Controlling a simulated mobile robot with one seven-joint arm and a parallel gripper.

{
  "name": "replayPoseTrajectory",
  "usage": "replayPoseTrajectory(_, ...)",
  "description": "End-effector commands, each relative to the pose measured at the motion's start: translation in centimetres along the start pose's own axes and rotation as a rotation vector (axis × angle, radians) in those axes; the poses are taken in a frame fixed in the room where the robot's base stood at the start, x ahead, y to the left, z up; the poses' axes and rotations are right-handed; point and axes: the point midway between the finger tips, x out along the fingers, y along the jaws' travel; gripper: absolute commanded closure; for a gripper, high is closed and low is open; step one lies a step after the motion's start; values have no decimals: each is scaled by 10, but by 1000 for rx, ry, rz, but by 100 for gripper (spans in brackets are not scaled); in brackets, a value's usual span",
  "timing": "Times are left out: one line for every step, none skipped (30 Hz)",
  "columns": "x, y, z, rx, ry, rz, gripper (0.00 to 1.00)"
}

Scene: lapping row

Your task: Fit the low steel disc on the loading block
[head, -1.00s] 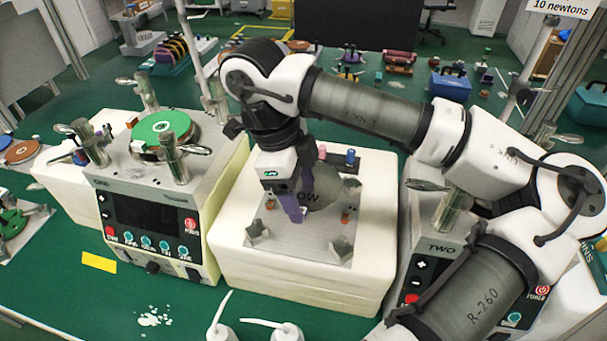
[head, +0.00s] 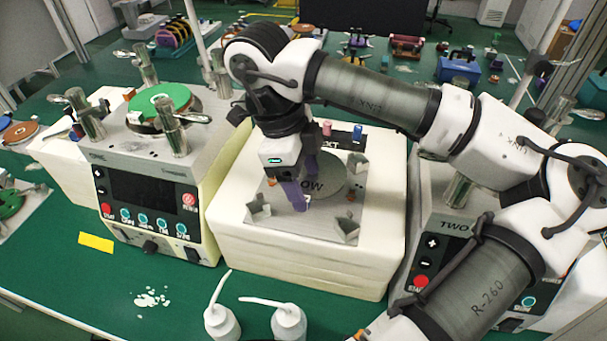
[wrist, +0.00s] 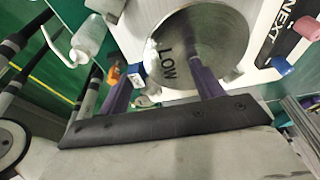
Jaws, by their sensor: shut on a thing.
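The low steel disc (head: 327,186) is a flat grey round marked LOW, over the grey plate of the middle station. In the wrist view the disc (wrist: 212,34) fills the top middle. My gripper (head: 300,200), with purple fingers, is shut on the disc near its front left rim. In the wrist view one finger of my gripper (wrist: 160,72) is by the rim and the other crosses the disc's face. The grey plate (head: 300,228) has angled metal corner brackets and rests on a cream block (head: 290,258). I cannot tell whether the disc touches the plate. My arm hides part of the back.
Machine one (head: 150,195), with a green-topped disc, stands left; machine two (head: 445,255) stands right, partly behind my arm. Two white squeeze bottles (head: 222,322) stand in front.

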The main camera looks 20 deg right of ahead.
Motion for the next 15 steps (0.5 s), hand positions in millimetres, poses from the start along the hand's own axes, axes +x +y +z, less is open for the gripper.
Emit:
replayPoseTrajectory(10, 0, 3, 0, 0, -1, 64)
replayPoseTrajectory(12, 0, 3, 0, 0, -1, 64)
replayPoseTrajectory(15, 0, 4, 0, 0, -1, 64)
replayPoseTrajectory(16, 0, 4, 0, 0, -1, 64)
replayPoseTrajectory(18, 0, 5, 0, 0, -1, 64)
replayPoseTrajectory(19, 0, 5, 0, 0, -1, 64)
replayPoseTrajectory(20, 0, 6, 0, 0, -1, 64)
replayPoseTrajectory(21, 0, 6, 0, 0, -1, 64)
replayPoseTrajectory(21, 0, 6, 0, 0, -1, 64)
replayPoseTrajectory(21, 0, 6, 0, 0, -1, 64)
replayPoseTrajectory(21, 0, 6, 0, 0, -1, 64)
replayPoseTrajectory(21, 0, 6, 0, 0, -1, 64)
replayPoseTrajectory(20, 0, 6, 0, 0, -1, 64)
replayPoseTrajectory(20, 0, 6, 0, 0, -1, 64)
replayPoseTrajectory(20, 0, 6, 0, 0, -1, 64)
